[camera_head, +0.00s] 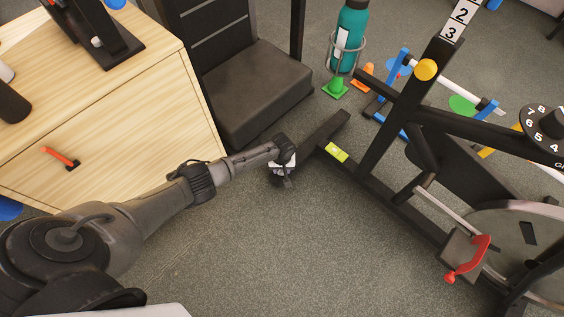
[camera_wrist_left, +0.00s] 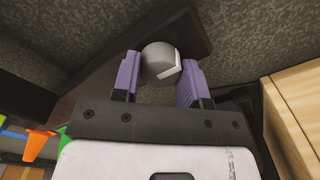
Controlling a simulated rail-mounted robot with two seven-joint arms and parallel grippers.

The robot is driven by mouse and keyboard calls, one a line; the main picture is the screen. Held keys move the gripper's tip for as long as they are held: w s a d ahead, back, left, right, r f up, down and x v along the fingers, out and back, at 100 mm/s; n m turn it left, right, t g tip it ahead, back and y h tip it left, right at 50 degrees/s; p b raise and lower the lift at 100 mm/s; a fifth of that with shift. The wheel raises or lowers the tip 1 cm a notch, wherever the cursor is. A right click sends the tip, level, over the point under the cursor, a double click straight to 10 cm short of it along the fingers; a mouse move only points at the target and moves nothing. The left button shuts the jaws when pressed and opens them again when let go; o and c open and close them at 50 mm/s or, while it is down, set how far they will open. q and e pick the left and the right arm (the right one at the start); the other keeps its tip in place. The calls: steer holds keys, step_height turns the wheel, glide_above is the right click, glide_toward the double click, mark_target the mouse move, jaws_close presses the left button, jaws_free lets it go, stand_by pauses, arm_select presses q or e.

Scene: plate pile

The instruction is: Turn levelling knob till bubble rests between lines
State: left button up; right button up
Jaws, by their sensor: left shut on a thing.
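A dark exercise bike frame stands on the right in the head view, with a yellow-green bubble level (camera_head: 336,152) on its base bar (camera_head: 322,136). The level is too small to tell where the bubble sits. My left gripper (camera_head: 282,180) is at the near end of that bar, low by the floor. In the left wrist view my left gripper (camera_wrist_left: 158,78) has its purple fingers on either side of a grey round levelling knob (camera_wrist_left: 158,60) with a pale mark, and it is shut on the knob. The arm hides the knob in the head view. My right gripper is not in view.
A wooden cabinet (camera_head: 110,130) with an orange-handled drawer stands left of my arm. A dark grey padded block (camera_head: 255,90) is behind the gripper. The floor (camera_head: 270,260) in front is clear.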

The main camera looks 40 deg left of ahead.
arm_select(q)
steer(key=shift+r+m+p, duration=0.1)
steer(key=shift+m+p, duration=0.5)
steer(key=shift+m, duration=0.4)
steer(key=m, duration=0.3)
steer(key=shift+m+p, duration=0.3)
steer(key=shift+m, duration=0.8)
steer(key=o, duration=0.9)
steer(key=shift+o, duration=0.2)
